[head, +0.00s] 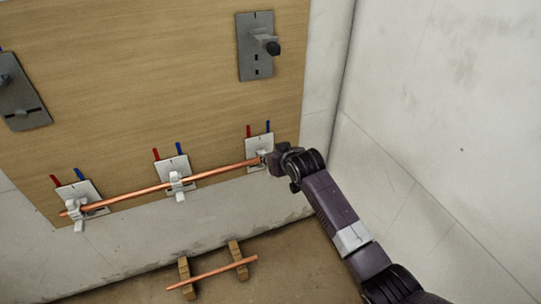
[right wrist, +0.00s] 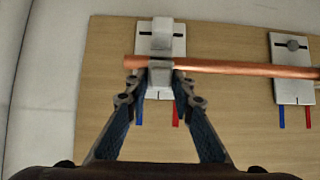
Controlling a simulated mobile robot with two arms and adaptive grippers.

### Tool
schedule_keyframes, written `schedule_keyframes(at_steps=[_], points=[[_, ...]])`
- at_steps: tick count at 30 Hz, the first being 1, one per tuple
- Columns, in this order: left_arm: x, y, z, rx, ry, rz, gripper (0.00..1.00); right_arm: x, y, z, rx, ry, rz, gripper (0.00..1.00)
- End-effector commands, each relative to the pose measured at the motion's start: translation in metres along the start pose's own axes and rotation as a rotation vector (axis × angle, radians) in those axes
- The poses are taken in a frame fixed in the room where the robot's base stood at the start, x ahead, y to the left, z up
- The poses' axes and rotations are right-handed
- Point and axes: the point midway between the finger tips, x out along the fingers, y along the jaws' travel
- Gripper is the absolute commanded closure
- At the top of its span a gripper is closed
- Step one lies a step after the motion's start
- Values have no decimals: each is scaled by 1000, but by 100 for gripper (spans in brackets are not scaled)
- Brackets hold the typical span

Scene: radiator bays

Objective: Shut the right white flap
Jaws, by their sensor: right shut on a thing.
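The right white flap (right wrist: 160,82) sits on the rightmost grey-white plate (head: 256,141) of the wooden board. A copper pipe (head: 150,189) runs along the three plates, and its end lies at the right flap. In the right wrist view, a pale band crosses the front of the pipe (right wrist: 230,68) at this flap. My right gripper (right wrist: 155,80) has a finger on each side of the flap, just beside the pipe, and is shut on it. In the head view my right gripper (head: 271,160) hides part of the flap, so its exact angle is unclear. My left gripper is not in view.
White clips hold the pipe at the middle plate (head: 175,181) and the left plate (head: 76,214). Red and blue tabs stick up from each plate. A grey plate with a dark-tipped handle (head: 259,46) is above. A second pipe (head: 212,272) rests on wooden blocks below. A wall (head: 440,120) bounds the right.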

Motion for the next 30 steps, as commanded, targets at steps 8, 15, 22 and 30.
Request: schedule_keyframes(at_steps=[8,15,22,30], points=[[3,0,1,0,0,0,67,0,0,0,-1,-2,0,100],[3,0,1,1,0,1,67,0,0,0,-1,-2,0,77],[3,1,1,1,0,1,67,0,0,0,-1,-2,0,67],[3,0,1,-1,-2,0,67,-5,0,0,0,-1,0,67]])
